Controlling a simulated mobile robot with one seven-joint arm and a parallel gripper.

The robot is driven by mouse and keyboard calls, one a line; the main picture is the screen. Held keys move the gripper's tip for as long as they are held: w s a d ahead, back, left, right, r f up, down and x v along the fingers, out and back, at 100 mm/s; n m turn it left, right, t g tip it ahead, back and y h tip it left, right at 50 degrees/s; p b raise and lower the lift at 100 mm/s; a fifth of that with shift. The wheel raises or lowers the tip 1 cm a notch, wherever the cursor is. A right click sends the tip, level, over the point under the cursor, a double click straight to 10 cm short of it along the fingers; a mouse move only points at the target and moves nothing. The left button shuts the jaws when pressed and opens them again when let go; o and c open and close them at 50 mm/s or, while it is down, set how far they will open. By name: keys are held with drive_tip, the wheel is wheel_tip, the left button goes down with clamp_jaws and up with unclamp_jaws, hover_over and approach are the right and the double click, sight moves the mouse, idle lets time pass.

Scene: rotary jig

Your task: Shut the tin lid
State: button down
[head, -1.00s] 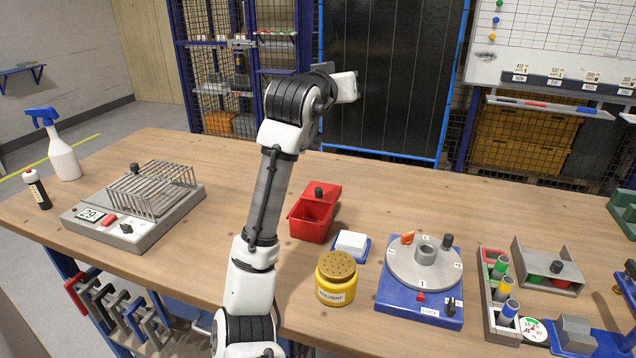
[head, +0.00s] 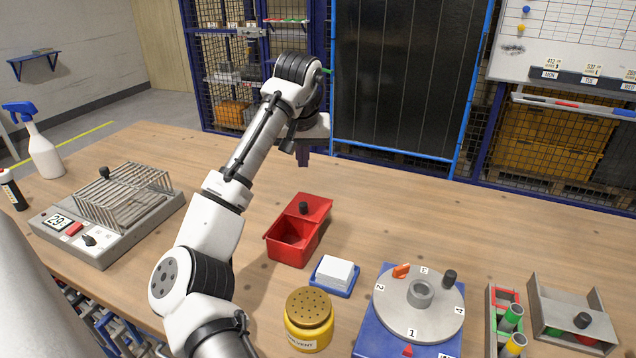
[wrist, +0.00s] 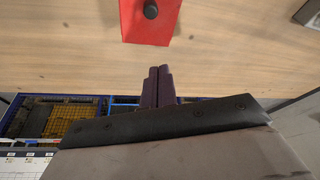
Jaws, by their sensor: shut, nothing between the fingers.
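The red tin (head: 292,245) stands on the table in the middle of the head view, and its front part is uncovered, showing a dark inside. Its flat red lid (head: 318,203) lies over the far part and bears a black knob (head: 304,208). In the wrist view the lid (wrist: 165,28) and knob (wrist: 150,10) show at the top edge; the rest of the tin is out of frame. My gripper (head: 303,163) points down above the table beyond the tin, apart from it. In the wrist view the dark fingers (wrist: 159,70) are together and empty.
A white block on a blue tray (head: 335,275), a yellow perforated-top jar (head: 308,318) and a round rotary jig (head: 420,300) stand in front and to the right. A grey rack unit (head: 110,212) stands left. The table right of and behind the tin is clear.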

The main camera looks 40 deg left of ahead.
drive_tip(key=p, duration=0.2)
hover_over(304, 195)
drive_tip(key=s, duration=0.1)
drive_tip(key=f, duration=0.8)
drive_tip(key=shift+d+f, duration=0.1)
drive_tip(key=shift+d, duration=0.3)
drive_tip(key=shift+s+f+p, duration=0.15)
drive_tip(key=shift+f+p, duration=0.2)
drive_tip(key=shift+s+d+p, duration=0.4)
drive_tip(key=shift+s+d, duration=0.45)
drive_tip(key=shift+s, duration=0.25)
drive_tip(key=shift+s+d+f, duration=0.1)
drive_tip(key=shift+s+d, duration=0.15)
